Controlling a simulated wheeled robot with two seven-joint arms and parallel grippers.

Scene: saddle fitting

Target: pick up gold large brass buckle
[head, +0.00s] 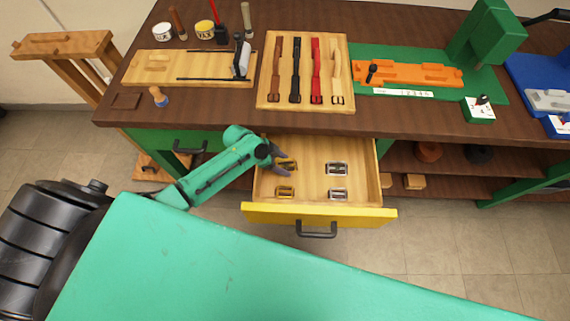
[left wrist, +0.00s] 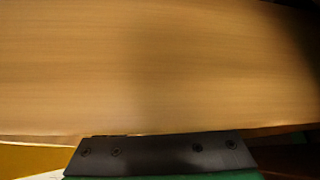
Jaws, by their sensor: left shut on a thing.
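The gold large brass buckle (head: 288,165) is at the back left of the open drawer (head: 318,214), partly covered by my left gripper (head: 283,160). The left gripper reaches into the drawer from the left and is shut on this buckle. I cannot tell whether the buckle is clear of the drawer floor. The left wrist view shows pale wood (left wrist: 160,70) and a dark edge of my gripper; the buckle is hidden there. My right gripper is not in view.
A smaller gold buckle (head: 284,191) lies in front. A large silver buckle (head: 337,169) and a smaller silver one (head: 337,194) lie to the right. The workbench top (head: 220,105) overhangs the drawer's back, with a strap board (head: 261,98) on it.

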